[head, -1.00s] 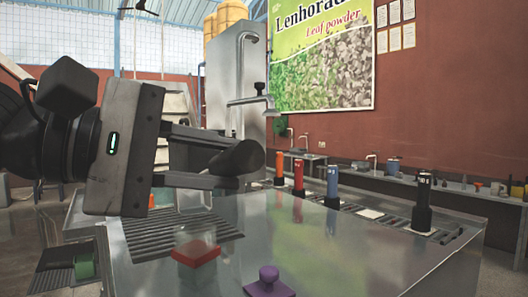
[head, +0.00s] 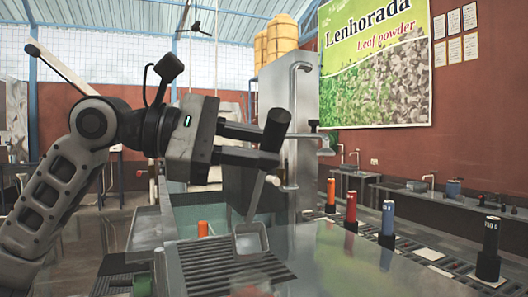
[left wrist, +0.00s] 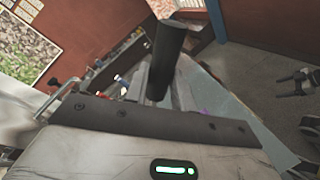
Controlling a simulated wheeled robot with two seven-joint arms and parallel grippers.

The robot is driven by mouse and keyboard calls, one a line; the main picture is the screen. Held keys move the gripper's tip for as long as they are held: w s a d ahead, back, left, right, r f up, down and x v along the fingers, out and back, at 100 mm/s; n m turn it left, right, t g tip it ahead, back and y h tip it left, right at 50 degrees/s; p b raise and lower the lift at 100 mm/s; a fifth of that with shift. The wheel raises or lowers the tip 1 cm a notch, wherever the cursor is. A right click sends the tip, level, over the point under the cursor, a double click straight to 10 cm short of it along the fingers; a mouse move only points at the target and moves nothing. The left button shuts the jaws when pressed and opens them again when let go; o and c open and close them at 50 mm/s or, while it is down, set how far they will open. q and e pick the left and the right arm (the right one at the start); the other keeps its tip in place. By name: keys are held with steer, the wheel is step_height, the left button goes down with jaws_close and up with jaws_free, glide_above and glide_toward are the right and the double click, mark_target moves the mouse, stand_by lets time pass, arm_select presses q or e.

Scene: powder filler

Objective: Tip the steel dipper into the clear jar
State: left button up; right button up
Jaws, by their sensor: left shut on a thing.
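I cannot tell what is in the cup. A dark claw-like shape at the right of the left wrist view may be my right gripper (left wrist: 297,78).
A slatted grate (head: 205,270) is set in the steel table near the dipper. An orange-capped thing (head: 203,229) stands behind it. Red, blue and black upright cylinders, such as the blue one (head: 388,218), line the right side. A tall steel cabinet (head: 275,110) rises behind.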

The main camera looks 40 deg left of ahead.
arm_select(q)
steer(key=w+a+r+n+h+p, duration=0.1)
steer(key=w+a+r+n+p, duration=0.1)
steer(key=w+a+n+p, duration=0.2)
steer(key=w+a+r+n+h+p, duration=0.1)
steer(key=w+a+n+p, duration=0.4)
steer(key=a, duration=0.6)
steer(key=shift+w+r+p, duration=0.45)
steer(key=shift+w+p, duration=0.1)
steer(key=shift+w, duration=0.05)
arm_select(e)
steer(key=shift+g+h, duration=0.4)
steer(key=shift+h, duration=0.1)
steer(key=shift+s+d+r, duration=0.2)
steer(key=shift+d+r, duration=0.15)
steer(key=shift+r, duration=0.3)
steer(key=shift+s+d+r, duration=0.15)
steer(key=shift+d+r, duration=0.15)
steer(key=shift+r, duration=0.4)
steer(key=shift+s+d+r, duration=0.2)
steer(key=shift+d+r, duration=0.15)
steer(key=shift+r, duration=0.3)
arm_select(q)
steer(key=shift+s+f, duration=0.1)
arm_select(e)
steer(key=shift+s+a, duration=0.1)
